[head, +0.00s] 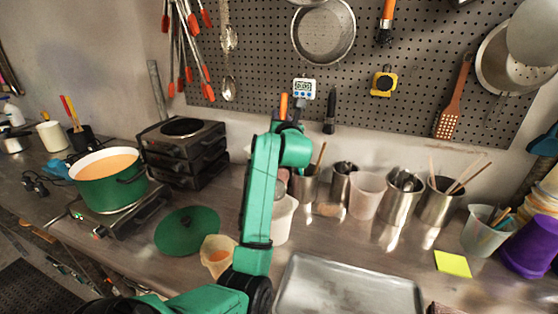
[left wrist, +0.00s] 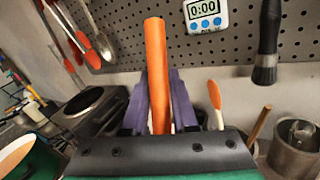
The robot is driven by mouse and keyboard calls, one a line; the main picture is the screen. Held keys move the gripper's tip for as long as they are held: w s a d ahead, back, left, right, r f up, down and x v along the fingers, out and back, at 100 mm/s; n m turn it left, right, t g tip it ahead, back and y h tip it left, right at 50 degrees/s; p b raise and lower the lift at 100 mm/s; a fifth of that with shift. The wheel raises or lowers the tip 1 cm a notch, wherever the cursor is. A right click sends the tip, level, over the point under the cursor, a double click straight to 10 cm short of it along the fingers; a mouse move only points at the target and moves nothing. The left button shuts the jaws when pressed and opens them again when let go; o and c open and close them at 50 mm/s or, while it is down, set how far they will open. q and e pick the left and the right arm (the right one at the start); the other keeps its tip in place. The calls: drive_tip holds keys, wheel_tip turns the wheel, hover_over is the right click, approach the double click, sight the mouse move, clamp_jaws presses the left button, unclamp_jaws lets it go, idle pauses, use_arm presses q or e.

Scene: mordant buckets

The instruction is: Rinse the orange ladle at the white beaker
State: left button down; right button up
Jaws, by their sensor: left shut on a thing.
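My left gripper (head: 287,118) is raised in front of the pegboard. Its dark fingers are shut on the upright orange handle of the ladle (head: 283,104). In the left wrist view the orange ladle handle (left wrist: 155,70) stands between the two purple-looking fingers (left wrist: 158,112). The ladle's lower end is hidden by my arm and gripper. A white container (head: 284,222), which looks like the white beaker, stands on the counter just behind my left forearm and is partly covered by it. I cannot tell how the ladle lies relative to it. My right gripper is not in view.
A green pot (head: 118,190) of orange liquid stands at left, its green lid (head: 187,232) on the counter. A cream cup (head: 217,262) is near my arm. Several utensil cups, including a steel one (head: 398,204), line the wall. A metal tray (head: 350,288) lies in front.

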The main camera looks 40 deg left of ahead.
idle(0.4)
use_arm(q)
wheel_tip(320, 180, down, 12)
drive_tip(key=b, duration=0.8)
drive_tip(key=shift+s+a+r, duration=0.15)
drive_tip(key=shift+s+r, duration=0.05)
drive_tip(key=shift+s, duration=0.2)
